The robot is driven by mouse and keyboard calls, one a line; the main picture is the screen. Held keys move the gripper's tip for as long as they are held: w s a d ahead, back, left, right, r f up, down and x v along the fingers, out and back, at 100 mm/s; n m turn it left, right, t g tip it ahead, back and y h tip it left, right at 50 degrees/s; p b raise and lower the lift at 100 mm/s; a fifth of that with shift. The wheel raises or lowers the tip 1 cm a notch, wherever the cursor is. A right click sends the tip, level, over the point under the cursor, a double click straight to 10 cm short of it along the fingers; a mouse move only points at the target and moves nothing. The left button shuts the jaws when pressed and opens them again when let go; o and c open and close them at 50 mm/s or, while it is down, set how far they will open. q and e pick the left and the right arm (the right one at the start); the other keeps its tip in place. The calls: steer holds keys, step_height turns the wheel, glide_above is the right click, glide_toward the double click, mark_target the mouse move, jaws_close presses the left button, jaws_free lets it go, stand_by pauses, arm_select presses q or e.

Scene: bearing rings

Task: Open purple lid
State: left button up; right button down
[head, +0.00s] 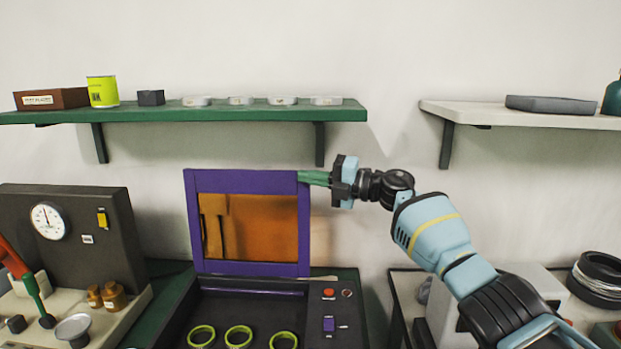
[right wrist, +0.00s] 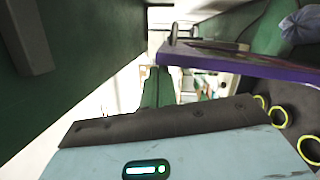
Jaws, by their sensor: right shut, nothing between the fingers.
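The purple lid (head: 247,268) is a purple frame with an orange see-through pane. It stands upright at the back of the dark box (head: 185,325), so the box is open. My right gripper (head: 304,177) is shut with nothing in it, its green fingers at the lid's upper right corner. In the right wrist view the green fingers (right wrist: 157,88) lie close beside the purple lid edge (right wrist: 240,66); I cannot tell if they touch it. My left gripper is not clearly seen.
Several yellow-green rings (head: 238,336) lie in the box. A green shelf (head: 230,113) with small items hangs above, and a white shelf (head: 520,116) hangs at right. A dark panel with a gauge (head: 48,221) stands at left. A black coil (head: 598,275) lies at right.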

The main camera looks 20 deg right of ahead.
steer(key=v, duration=0.7)
steer(key=shift+s+d, duration=0.25)
steer(key=shift+d, duration=0.1)
steer(key=shift+f, duration=0.1)
